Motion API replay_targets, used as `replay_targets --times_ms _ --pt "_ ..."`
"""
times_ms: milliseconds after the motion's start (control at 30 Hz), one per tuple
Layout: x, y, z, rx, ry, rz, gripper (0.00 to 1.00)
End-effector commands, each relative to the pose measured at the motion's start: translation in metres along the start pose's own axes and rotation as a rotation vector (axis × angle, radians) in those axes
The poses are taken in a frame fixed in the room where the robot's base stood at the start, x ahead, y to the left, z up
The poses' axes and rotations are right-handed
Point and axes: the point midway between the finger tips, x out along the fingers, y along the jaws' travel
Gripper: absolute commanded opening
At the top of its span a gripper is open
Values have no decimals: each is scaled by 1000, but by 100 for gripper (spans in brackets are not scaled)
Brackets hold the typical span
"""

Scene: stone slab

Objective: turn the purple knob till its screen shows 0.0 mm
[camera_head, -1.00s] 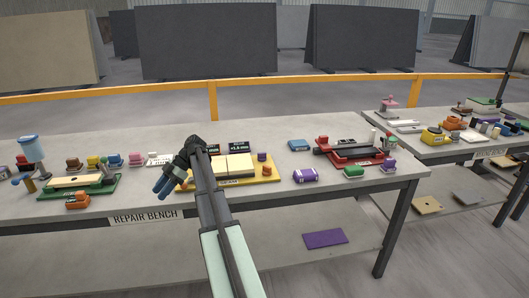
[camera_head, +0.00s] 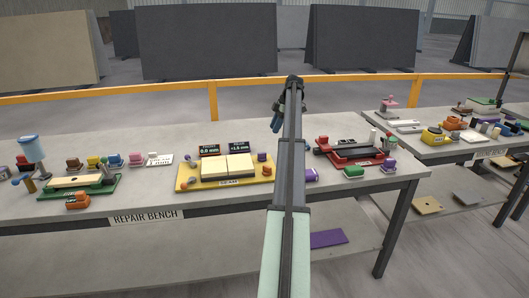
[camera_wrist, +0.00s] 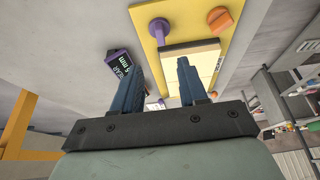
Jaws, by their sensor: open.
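The purple knob (camera_head: 261,156) stands at the right back of the yellow base (camera_head: 184,184); in the wrist view it appears on a stem (camera_wrist: 158,28). The right screen (camera_head: 239,147), labelled REAR, seems to show a plus value near 1.8 mm, but the digits are small. In the wrist view its purple-edged casing (camera_wrist: 112,55) is partly hidden by a finger. The left screen (camera_head: 209,150) reads 0.0 mm. My gripper (camera_head: 277,118) is open and empty, above and behind the base's right end; its fingers (camera_wrist: 154,65) are apart from the knob.
An orange knob (camera_head: 266,171) sits just in front of the purple one. Pale blocks (camera_head: 241,165) lie on the base. A red fixture (camera_head: 350,151) stands to the right, a green-based one (camera_head: 101,188) to the left.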

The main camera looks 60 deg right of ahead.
Motion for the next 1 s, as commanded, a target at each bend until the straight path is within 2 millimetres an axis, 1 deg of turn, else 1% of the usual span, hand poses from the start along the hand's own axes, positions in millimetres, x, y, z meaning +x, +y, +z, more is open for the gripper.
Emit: replay_targets --times_ms 67,167,700,900,1000 --pt "3 0 2 2 -2 0 43" --pt "14 -1 2 2 -2 0 43" --pt "104 -1 1 2 -1 -1 43" --pt "127 -1 2 2 -1 -1 43" --pt "133 0 1 2 -1 0 43"
